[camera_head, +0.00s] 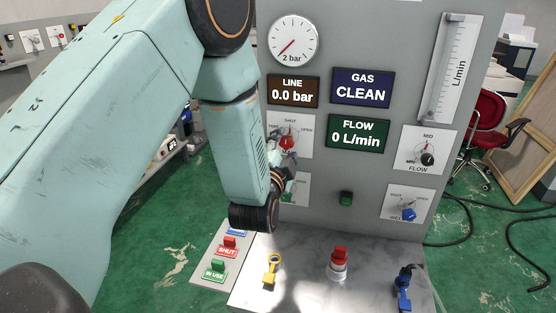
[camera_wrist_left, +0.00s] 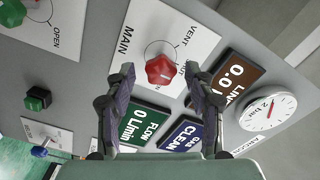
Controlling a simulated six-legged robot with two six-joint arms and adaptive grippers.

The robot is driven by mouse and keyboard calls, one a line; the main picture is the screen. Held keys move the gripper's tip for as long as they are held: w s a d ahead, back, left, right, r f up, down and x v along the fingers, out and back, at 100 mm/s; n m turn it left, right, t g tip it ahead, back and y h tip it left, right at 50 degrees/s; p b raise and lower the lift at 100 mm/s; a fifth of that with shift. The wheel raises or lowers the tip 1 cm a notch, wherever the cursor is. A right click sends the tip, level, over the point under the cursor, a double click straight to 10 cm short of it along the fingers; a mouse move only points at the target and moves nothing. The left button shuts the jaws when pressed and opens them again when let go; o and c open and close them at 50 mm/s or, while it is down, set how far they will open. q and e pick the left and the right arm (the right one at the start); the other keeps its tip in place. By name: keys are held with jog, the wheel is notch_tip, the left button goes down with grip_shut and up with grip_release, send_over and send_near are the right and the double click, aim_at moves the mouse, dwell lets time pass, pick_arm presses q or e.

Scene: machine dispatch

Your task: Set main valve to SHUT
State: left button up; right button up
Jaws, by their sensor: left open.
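The main valve is a red knob (camera_head: 287,143) on a white plate marked VENT, SHUT and OPEN, on the grey panel. In the left wrist view the red knob (camera_wrist_left: 160,70) sits beside the word MAIN, with VENT above right; SHUT cannot be read there. My left gripper (camera_head: 288,158) is close to the panel just below the knob, partly hidden by my arm. In the left wrist view its two fingers (camera_wrist_left: 159,74) are open, one on each side of the knob. Contact cannot be told. My right gripper is not in view.
The LINE display (camera_head: 293,91) reads 0.0 bar, GAS (camera_head: 361,88) reads CLEAN, and FLOW (camera_head: 357,133) reads 0 L/min. Right of the valve are a flow knob (camera_head: 427,159) and a blue knob (camera_head: 408,215). A red-topped part (camera_head: 339,262) stands on the bench below.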

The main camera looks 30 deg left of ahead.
pick_arm(q)
jog(key=v, duration=1)
jog(key=shift+s, duration=0.25)
jog(key=shift+r, duration=0.1)
jog(key=s+f+n+g+h, duration=0.1)
jog(key=s+f+g, duration=0.1)
jog(key=f, duration=0.4)
jog(key=s+f+n+g, duration=0.2)
jog(key=s+f+g, duration=0.1)
jog(key=f, duration=0.4)
jog(key=s+d+f+n+g+h, duration=0.1)
jog(key=s+f+g, duration=0.2)
jog(key=f, duration=0.4)
jog(key=shift+s+d+n+h, duration=0.1)
jog(key=shift+s+n+h, duration=0.2)
jog(key=shift+s, duration=0.45)
jog(key=s+d+f+n+g+h, duration=0.1)
jog(key=s+d+f+n+g, duration=0.15)
jog(key=s+f+g, duration=0.6)
jog(key=s+d+f+n+g+h, duration=0.1)
jog(key=s+f+n, duration=0.25)
jog(key=s, duration=1.05)
notch_tip(320, 180, down, 19)
jog(key=b, duration=1.9)
jog(key=shift+w+a+m, duration=0.3)
jog(key=shift+w+a, duration=0.05)
jog(key=shift+w, duration=0.05)
